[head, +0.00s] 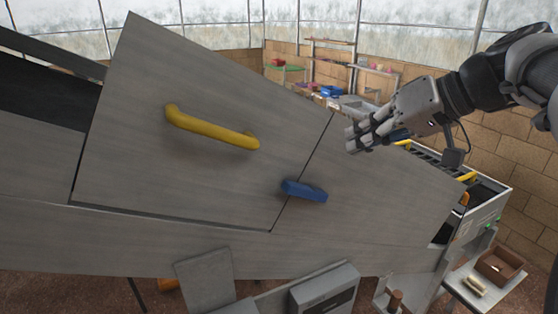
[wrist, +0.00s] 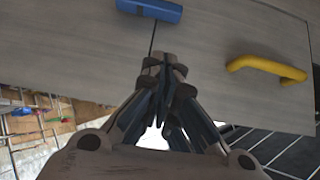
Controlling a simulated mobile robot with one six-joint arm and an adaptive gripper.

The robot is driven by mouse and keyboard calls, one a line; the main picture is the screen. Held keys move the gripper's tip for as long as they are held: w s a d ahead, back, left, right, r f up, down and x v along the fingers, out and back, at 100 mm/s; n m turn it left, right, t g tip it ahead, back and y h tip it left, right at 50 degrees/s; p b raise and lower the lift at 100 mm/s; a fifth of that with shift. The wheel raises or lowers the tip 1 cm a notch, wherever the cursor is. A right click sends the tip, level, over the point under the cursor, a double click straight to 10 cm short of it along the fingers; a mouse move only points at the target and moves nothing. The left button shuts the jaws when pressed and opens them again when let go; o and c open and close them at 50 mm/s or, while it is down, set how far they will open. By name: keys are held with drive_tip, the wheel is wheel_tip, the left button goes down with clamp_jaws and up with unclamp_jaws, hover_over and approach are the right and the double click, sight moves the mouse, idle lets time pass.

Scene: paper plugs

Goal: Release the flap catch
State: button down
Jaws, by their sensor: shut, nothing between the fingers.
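The flap (head: 190,80) is a large grey panel with a yellow bar handle (head: 212,128). The catch (head: 304,190) is a small blue bar near the flap's lower right corner, and it lies across the seam between flap and fixed grey panel. My gripper (head: 356,141) is shut and empty, above and to the right of the catch in the head view, apart from it. In the wrist view the closed fingertips (wrist: 165,66) point toward the seam.
A grey box (head: 325,290) stands below the panel. Shelves (head: 330,65) stand at the back. The panel face around the catch is clear.

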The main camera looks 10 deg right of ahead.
hover_over(305, 191)
drive_tip(key=d, duration=0.3)
wheel_tip(305, 191, down, 6)
drive_tip(key=shift+w+a+f, duration=0.15)
drive_tip(key=f, duration=0.1)
drive_tip(key=a+f, duration=0.1)
drive_tip(key=f, duration=0.1)
drive_tip(key=shift+s+a+f, duration=0.2)
drive_tip(key=shift+s+a, duration=0.1)
drive_tip(key=shift+a, duration=0.1)
drive_tip(key=shift+d, duration=0.15)
